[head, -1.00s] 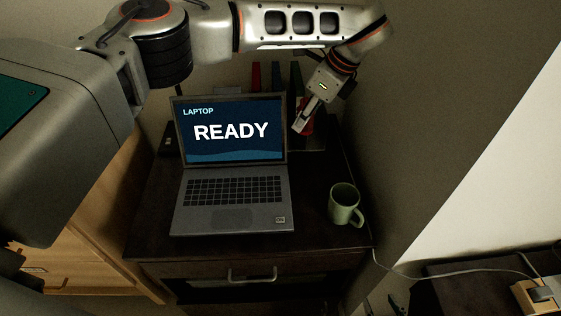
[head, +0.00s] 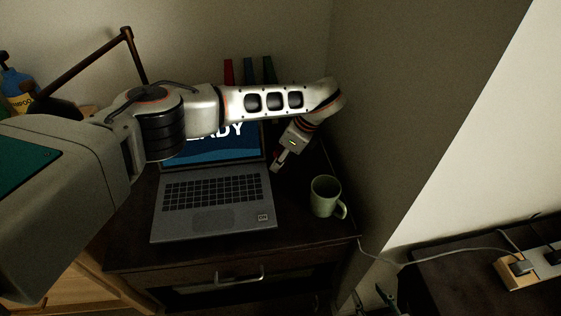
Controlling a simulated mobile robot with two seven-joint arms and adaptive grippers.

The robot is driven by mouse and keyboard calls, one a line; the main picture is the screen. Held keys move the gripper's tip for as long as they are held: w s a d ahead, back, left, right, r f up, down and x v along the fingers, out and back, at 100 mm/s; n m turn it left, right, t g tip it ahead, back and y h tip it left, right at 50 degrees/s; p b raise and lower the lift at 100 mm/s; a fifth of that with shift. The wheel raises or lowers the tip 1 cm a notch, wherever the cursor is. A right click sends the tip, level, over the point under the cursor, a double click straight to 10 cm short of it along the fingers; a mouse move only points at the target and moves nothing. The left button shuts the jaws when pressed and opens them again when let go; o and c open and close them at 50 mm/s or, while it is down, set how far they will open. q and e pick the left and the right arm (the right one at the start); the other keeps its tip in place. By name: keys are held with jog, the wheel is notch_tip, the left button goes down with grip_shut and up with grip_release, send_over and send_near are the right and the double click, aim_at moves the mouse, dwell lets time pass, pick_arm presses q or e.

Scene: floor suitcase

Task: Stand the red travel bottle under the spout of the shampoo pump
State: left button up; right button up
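The shampoo pump (head: 18,88) is a blue bottle with a yellow label, cut by the left edge at the upper left. My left arm reaches from the left across the laptop. Its gripper (head: 281,159) points down behind the mug, right of the laptop screen.
A laptop (head: 212,222) stands open on the dark cabinet. A green mug (head: 325,196) is at its right. Upright books (head: 248,70) stand behind the laptop. A lamp arm (head: 85,65) rises at left. A power strip (head: 530,268) lies at far right.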

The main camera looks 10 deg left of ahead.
pick_arm(q)
jog(key=shift+f, duration=0.55)
jog(key=shift+f, duration=0.15)
jog(key=o, duration=0.6)
